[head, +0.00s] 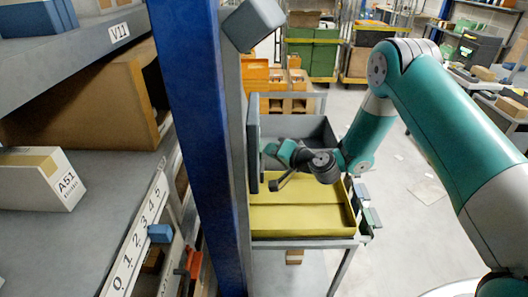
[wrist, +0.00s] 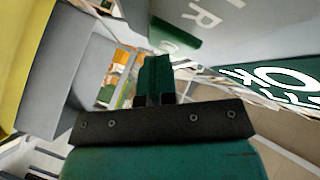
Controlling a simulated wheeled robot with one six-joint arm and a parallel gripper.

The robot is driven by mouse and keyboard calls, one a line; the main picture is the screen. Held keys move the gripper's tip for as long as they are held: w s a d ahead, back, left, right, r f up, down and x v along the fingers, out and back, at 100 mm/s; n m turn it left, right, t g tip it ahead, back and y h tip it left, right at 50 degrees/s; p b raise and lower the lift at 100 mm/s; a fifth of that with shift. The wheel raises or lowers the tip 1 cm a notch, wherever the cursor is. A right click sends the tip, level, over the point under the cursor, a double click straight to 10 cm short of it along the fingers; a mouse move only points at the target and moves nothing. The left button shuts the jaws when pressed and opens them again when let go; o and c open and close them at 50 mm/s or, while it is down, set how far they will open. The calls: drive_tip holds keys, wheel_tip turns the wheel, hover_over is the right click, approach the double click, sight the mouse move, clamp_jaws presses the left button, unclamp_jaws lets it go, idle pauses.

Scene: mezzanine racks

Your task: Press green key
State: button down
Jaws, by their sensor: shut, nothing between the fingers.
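A grey panel (head: 254,140) is mounted beside the blue post and shows nearly edge-on, so its face is hidden in the head view. In the wrist view its grey face (wrist: 235,30) carries pale letters. A raised green key (wrist: 182,37) with a small pale mark stands out from that face. My gripper (head: 268,149) is shut and empty, pointing at the panel. In the wrist view the gripper's teal fingers (wrist: 156,66) are together, just beside and below the green key. I cannot tell whether they touch it.
A green area with white lettering (wrist: 280,80) lies at the right of the panel face. The blue post (head: 203,140) and shelves stand at left. Open floor lies to the right.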

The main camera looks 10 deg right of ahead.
drive_tip(key=shift+s+d+b, duration=0.15)
drive_tip(key=shift+d+b, duration=0.5)
drive_tip(key=shift+d, duration=0.25)
drive_tip(key=d+b, duration=0.1)
drive_tip(key=d, duration=0.1)
drive_tip(key=s+d+b, duration=0.1)
drive_tip(key=d, duration=0.2)
drive_tip(key=shift+b, duration=0.35)
drive_tip(key=shift+a, duration=0.1)
idle(0.3)
